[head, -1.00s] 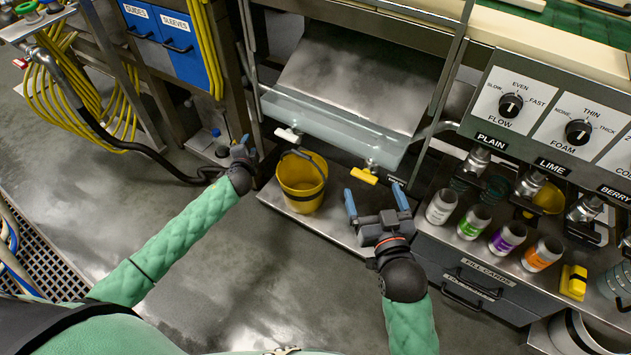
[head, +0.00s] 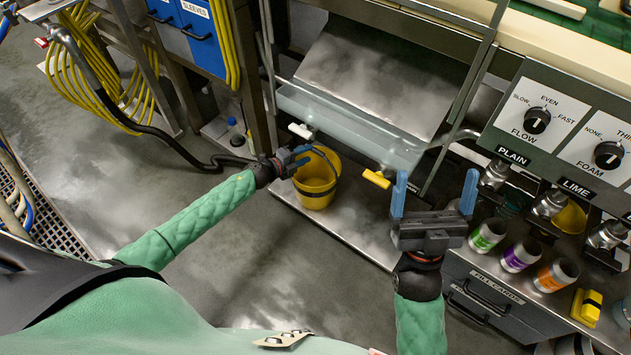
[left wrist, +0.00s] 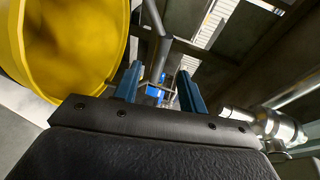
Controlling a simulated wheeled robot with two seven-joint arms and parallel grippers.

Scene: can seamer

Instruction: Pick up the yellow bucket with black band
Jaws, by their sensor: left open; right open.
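The yellow bucket with a black band (head: 316,190) stands upright on the low metal shelf below the sloped chute. My left gripper (head: 302,155) is at the upper left of the bucket's rim in the head view, open. In the left wrist view the yellow bucket (left wrist: 75,45) fills the upper left, to the left of the fingers. The open left fingers (left wrist: 158,88) have nothing between them, and I cannot tell if the gripper touches the bucket. My right gripper (head: 434,195) is open and empty, to the right of the bucket, in front of the dispenser counter.
A yellow-handled valve (head: 377,179) and a white-handled one (head: 301,131) hang under the chute (head: 370,75). Several cups (head: 521,256) and a yellow block (head: 587,306) stand on the right counter. A black hose (head: 140,124) lies at left. The floor in front is clear.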

